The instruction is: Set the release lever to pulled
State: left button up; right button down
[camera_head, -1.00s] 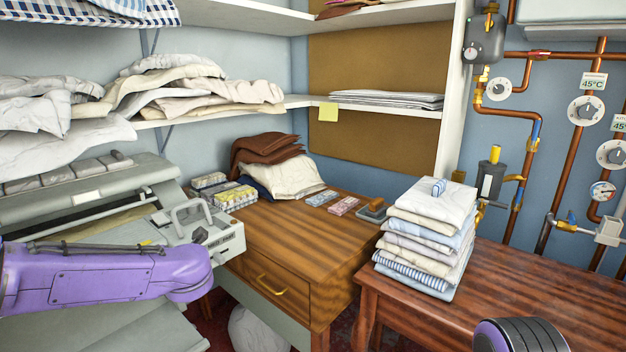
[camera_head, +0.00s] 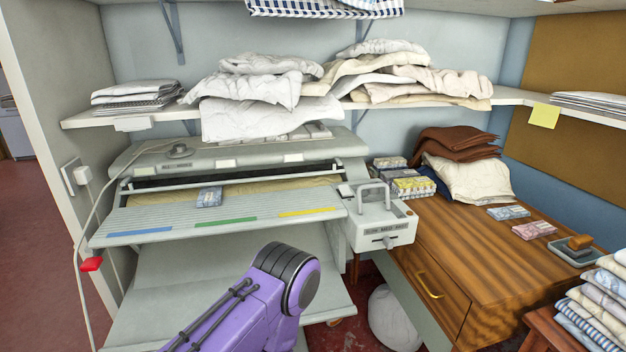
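The rotary ironer (camera_head: 230,215) stands against the wall, left of centre. A grey end box (camera_head: 365,232) sits at its right end. A looped grey handle (camera_head: 373,196) stands up from this box, and a small slot with a knob (camera_head: 386,241) is on its front. The looped handle looks like the release lever, but its label is too small to read. A purple link of my arm shows in front of the ironer at the bottom centre. Neither of my grippers is in view.
A wooden drawer desk (camera_head: 470,262) stands right of the ironer, with cloths and small boxes on it. A shelf (camera_head: 90,118) with linen hangs above. A cable with a red piece (camera_head: 91,264) hangs at the left. A white round bundle (camera_head: 393,318) lies below the box.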

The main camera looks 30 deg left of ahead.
aim_at(93, 263)
jog(key=u, duration=3.25)
jog(key=i, duration=0.9)
jog(key=z, duration=0.05)
